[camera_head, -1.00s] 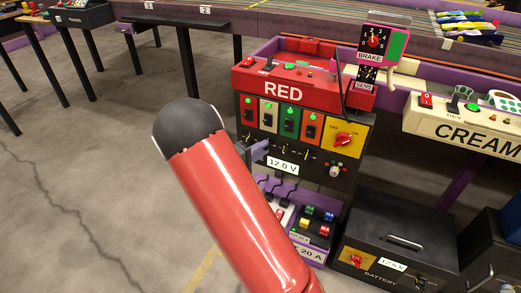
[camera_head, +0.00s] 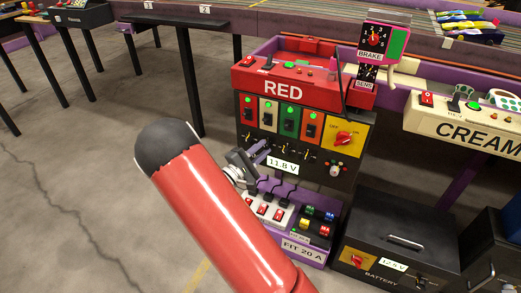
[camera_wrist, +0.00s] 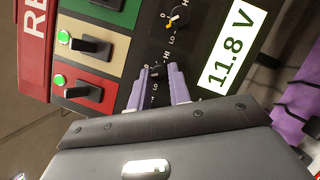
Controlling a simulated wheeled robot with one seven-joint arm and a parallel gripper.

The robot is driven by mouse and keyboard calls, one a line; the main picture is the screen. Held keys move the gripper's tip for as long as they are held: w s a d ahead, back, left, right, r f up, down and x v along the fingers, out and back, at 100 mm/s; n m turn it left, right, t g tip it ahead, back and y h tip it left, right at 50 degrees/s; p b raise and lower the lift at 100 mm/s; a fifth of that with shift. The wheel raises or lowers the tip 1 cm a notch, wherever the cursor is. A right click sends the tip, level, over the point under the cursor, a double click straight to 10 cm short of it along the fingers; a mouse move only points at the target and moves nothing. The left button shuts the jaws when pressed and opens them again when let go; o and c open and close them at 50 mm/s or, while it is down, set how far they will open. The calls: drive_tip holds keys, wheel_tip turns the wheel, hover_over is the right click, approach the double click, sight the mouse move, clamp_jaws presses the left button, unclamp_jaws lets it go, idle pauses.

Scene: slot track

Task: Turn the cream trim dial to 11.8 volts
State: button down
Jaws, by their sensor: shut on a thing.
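In the wrist view, the two purple fingers of my gripper (camera_wrist: 161,82) are shut on the dial (camera_wrist: 156,71) in line with the cream switch plate (camera_wrist: 112,45). Only a small part of this dial shows between the fingertips. The display (camera_wrist: 232,48) beside it reads 11.8 V, and the same display (camera_head: 283,166) shows in the head view. There, my gripper (camera_head: 257,150) is at the lower left of the red box's panel, with its fingers toward the dials. The held dial cannot be made out in the head view.
A second dial (camera_wrist: 179,16) with a yellow pointer sits close beside the held one.

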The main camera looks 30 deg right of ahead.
drive_tip(key=shift+f+n+t+p, duration=0.1)
drive_tip(key=shift+n+t+p, duration=0.35)
drive_tip(key=shift+n, duration=1.05)
drive_tip(key=shift+t, duration=0.25)
drive_tip(key=c, duration=1.3)
unclamp_jaws()
drive_tip(key=shift+s, duration=0.1)
drive_tip(key=v, duration=0.7)
drive_tip(key=shift+s+a+f, duration=0.1)
drive_tip(key=shift+a+f, duration=0.15)
drive_tip(key=shift+a, duration=0.1)
